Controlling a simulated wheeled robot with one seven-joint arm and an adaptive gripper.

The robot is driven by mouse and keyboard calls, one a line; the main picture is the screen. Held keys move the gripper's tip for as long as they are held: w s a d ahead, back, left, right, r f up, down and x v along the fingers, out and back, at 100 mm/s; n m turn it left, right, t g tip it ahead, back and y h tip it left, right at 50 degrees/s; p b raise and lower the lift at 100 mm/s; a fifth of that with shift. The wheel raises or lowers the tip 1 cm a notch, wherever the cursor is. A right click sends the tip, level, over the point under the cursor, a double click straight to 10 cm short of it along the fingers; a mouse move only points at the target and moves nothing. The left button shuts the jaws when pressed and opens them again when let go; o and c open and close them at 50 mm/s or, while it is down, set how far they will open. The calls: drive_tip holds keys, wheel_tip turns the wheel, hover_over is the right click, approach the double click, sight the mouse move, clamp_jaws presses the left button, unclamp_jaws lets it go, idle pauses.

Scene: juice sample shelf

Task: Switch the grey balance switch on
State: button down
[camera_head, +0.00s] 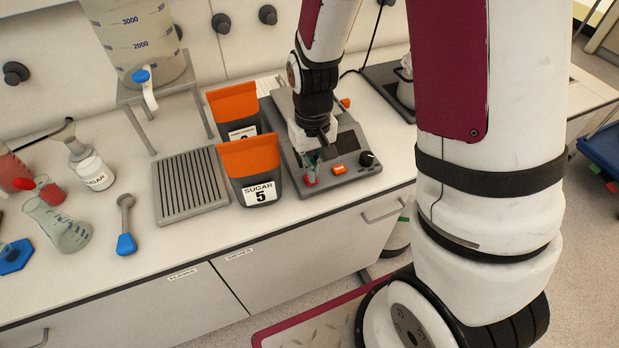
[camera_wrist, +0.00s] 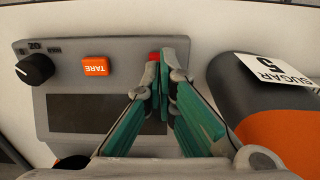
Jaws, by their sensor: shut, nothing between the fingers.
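The grey balance (camera_head: 325,182) stands on the bench with a dark display, a black knob and an orange button marked TARE (camera_wrist: 96,66). A small red switch (camera_head: 311,182) is on its front panel, left of the orange button in the head view. In the wrist view the red switch (camera_wrist: 154,56) shows just past my fingertips and is partly hidden by them. My gripper (camera_head: 313,164) is shut and empty, pointing down at the red switch. In the wrist view its green-sided fingers (camera_wrist: 163,66) meet right beside the switch; I cannot tell whether they touch it.
A dark pouch with an orange top, labelled SUGAR 5 (camera_head: 249,172), stands close left of the balance, with another pouch (camera_head: 234,107) behind it. A grey ribbed tray (camera_head: 190,186), a blue-ended scoop (camera_head: 126,228) and a flask (camera_head: 59,226) are further left.

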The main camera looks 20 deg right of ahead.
drive_tip(key=shift+f+b, duration=0.45)
drive_tip(key=shift+f, duration=0.65)
idle(0.6)
drive_tip(key=shift+r+p, duration=1.6)
drive_tip(key=shift+r, duration=1.15)
drive_tip(key=shift+r+p, duration=0.4)
drive_tip(key=shift+r, duration=0.4)
drive_tip(key=s+r+t, duration=0.1)
drive_tip(key=s+r, duration=0.2)
drive_tip(key=r, duration=0.5)
drive_tip(key=s+r+t, duration=0.2)
drive_tip(key=s+r, duration=0.1)
drive_tip(key=r, duration=0.5)
drive_tip(key=s+r+t, duration=0.2)
drive_tip(key=s+r, duration=0.7)
drive_tip(key=s, duration=0.2)
drive_tip(key=shift+t, duration=0.3)
